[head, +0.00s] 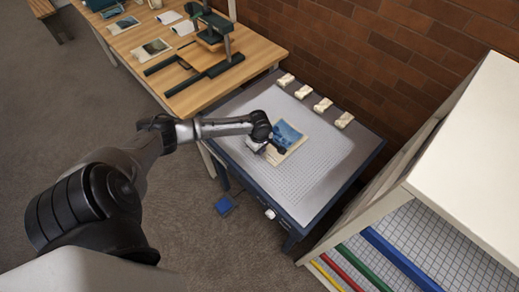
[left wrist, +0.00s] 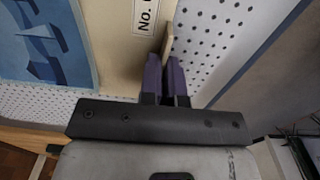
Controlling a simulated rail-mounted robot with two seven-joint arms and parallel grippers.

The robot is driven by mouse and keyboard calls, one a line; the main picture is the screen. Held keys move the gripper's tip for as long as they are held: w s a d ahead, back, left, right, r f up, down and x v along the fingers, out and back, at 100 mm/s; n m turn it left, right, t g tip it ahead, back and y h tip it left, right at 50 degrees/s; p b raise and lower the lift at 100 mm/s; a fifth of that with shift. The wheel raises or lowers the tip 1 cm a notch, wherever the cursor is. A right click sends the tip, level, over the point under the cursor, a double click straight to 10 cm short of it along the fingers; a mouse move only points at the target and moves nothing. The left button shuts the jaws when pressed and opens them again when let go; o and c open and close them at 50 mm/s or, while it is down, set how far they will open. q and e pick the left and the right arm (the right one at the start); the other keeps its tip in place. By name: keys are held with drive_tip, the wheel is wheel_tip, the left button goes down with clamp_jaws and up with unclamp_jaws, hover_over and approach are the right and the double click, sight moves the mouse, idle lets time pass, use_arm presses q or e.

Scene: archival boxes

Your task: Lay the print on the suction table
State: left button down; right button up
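The print (head: 297,141), a blue picture on a cream sheet, is over the pale gridded top of the suction table (head: 308,180), near its middle. I cannot tell whether it touches the surface all over. In the left wrist view the print (left wrist: 115,50) shows its blue picture and a "No." label, with the perforated table top (left wrist: 222,30) beside it. My left gripper (head: 277,148) is at the print's near edge. Its purple fingers (left wrist: 166,75) are close together on the cream edge, which runs between them. My right gripper is not in view.
Several cream blocks (head: 303,92) stand along the table's back edge. A wooden bench (head: 190,60) with prints and a dark green press (head: 212,45) adjoins at the left. A white shelf unit (head: 440,150) stands close at the right. A blue pedal (head: 224,205) lies on the floor.

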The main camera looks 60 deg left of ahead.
use_arm(q)
drive_tip(key=shift+a, duration=0.1)
drive_tip(key=c, duration=1.8)
unclamp_jaws()
drive_tip(key=o, duration=0.5)
drive_tip(key=shift+c, duration=0.2)
